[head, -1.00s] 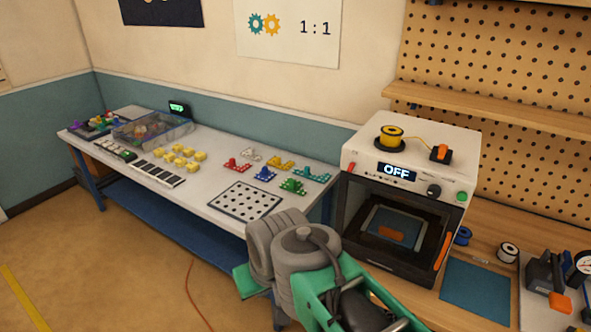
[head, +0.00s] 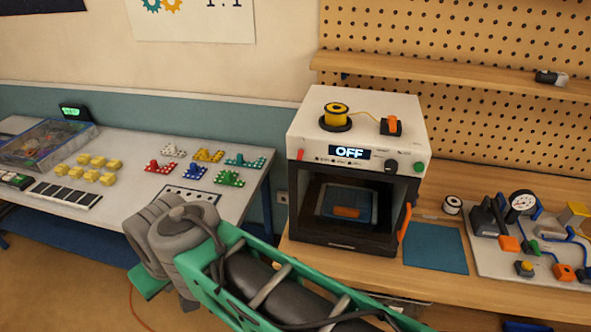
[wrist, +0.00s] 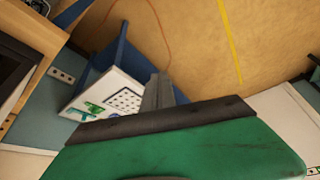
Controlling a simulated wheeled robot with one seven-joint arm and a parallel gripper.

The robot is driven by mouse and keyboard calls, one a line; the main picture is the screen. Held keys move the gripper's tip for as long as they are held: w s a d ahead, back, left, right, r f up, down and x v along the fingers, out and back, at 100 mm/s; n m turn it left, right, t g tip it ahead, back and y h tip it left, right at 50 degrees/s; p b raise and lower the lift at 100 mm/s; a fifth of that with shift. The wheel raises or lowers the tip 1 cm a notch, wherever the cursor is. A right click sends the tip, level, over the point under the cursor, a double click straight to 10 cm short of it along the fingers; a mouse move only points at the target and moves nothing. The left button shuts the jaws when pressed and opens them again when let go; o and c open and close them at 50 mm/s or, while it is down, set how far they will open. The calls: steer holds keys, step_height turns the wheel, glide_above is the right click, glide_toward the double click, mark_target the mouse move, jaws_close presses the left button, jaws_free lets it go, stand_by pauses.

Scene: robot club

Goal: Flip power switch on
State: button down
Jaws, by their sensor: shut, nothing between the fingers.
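The white printer-like machine (head: 300,125) stands on the wooden bench, and its display (head: 349,153) reads OFF. A small red part (head: 300,154), which looks like a switch, sits at the left end of its front panel. A black knob (head: 391,166) and a green button (head: 418,167) are at the right end. My gripper (wrist: 158,92) shows in the wrist view, shut and empty, with floor and a white table beyond it. It is well apart from the red part.
A yellow spool (head: 336,114) and an orange-black part (head: 391,126) sit on top of the machine. Its orange door handle (head: 404,222) faces right. The white table (head: 125,212) with coloured parts is at left. A board with a gauge (head: 522,201) is at right.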

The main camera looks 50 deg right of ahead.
steer(key=w+d+f+m+t+b, duration=0.2)
steer(key=w+d+m+t+b, duration=0.1)
steer(key=w+m+t+b, duration=0.3)
steer(key=w+d+f+m+t+b, duration=0.2)
steer(key=w+d+m+t+b, duration=0.15)
steer(key=w+m, duration=0.45)
steer(key=s+d+r+m+t+h+b, duration=0.1)
steer(key=d+r+m+t+h+b, duration=0.2)
steer(key=d+m+t+h+b, duration=0.45)
steer(key=s+d+m+g+h, duration=0.5)
steer(key=s+m, duration=0.5)
steer(key=m, duration=0.4)
steer(key=s+d+m+g+h+b, duration=0.1)
steer(key=s+d+m+g+h, duration=0.5)
steer(key=s+d+m+h, duration=0.3)
steer(key=d+m+h, duration=0.1)
steer(key=m+h, duration=0.1)
steer(key=m, duration=0.2)
steer(key=shift+s+d+r+m+g, duration=0.15)
steer(key=shift+s+r+m+g, duration=0.15)
steer(key=shift+s+m, duration=0.1)
